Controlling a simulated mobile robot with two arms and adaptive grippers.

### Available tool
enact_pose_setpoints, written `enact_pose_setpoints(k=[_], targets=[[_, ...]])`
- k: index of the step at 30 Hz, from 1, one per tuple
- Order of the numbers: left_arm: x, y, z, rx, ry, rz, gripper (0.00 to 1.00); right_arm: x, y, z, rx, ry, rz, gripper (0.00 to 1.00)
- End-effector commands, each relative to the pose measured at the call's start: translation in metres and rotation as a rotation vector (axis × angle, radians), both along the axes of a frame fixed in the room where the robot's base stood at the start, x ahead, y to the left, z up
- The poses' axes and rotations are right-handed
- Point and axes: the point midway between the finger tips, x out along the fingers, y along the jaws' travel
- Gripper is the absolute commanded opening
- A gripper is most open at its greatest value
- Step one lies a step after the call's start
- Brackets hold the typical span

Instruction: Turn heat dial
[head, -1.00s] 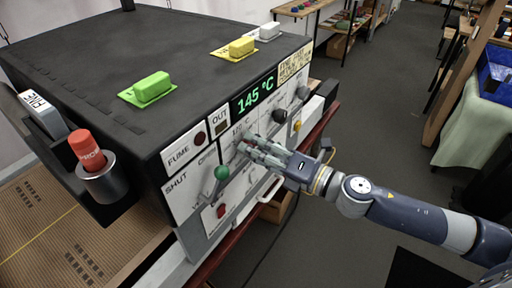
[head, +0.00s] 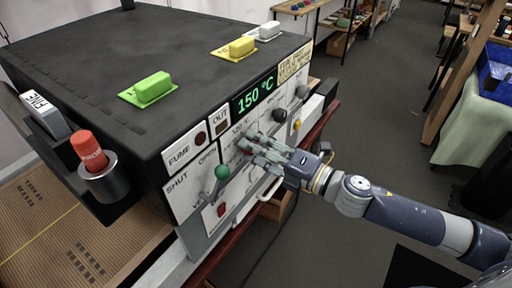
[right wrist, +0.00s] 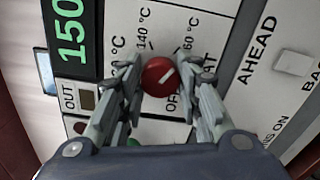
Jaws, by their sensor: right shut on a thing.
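The heat dial is a round red knob (right wrist: 160,76) with a white pointer line, on the white front panel of the dark machine (head: 180,70). In the right wrist view "140 °C", a partly covered "60 °C" and "OFF" labels surround it. My right gripper (right wrist: 162,80) is shut on the dial, one finger on each side. In the head view the right gripper (head: 252,146) reaches the panel from the right and mostly hides the dial. The green display (head: 255,95) reads 150 °C. My left gripper is not in view.
Green (head: 150,88) and yellow (head: 240,48) blocks lie on top of the machine.

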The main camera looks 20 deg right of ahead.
Motion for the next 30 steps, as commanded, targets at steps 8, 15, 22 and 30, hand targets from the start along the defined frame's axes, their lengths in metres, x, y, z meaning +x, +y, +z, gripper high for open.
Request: enact_pose_setpoints(k=[8, 15, 22, 30], targets=[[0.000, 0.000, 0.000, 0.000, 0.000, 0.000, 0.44, 0.000, 0.000, 0.000, 0.001, 0.000, -0.001, 0.52], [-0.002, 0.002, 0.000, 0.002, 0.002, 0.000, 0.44, -0.001, -0.001, 0.000, 0.000, 0.000, 0.000, 0.52], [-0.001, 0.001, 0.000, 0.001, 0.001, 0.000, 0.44, -0.011, -0.008, -0.001, 0.003, 0.002, 0.000, 0.52], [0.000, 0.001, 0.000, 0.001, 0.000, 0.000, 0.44, -0.029, -0.022, -0.001, 0.001, 0.003, 0.000, 0.52]])
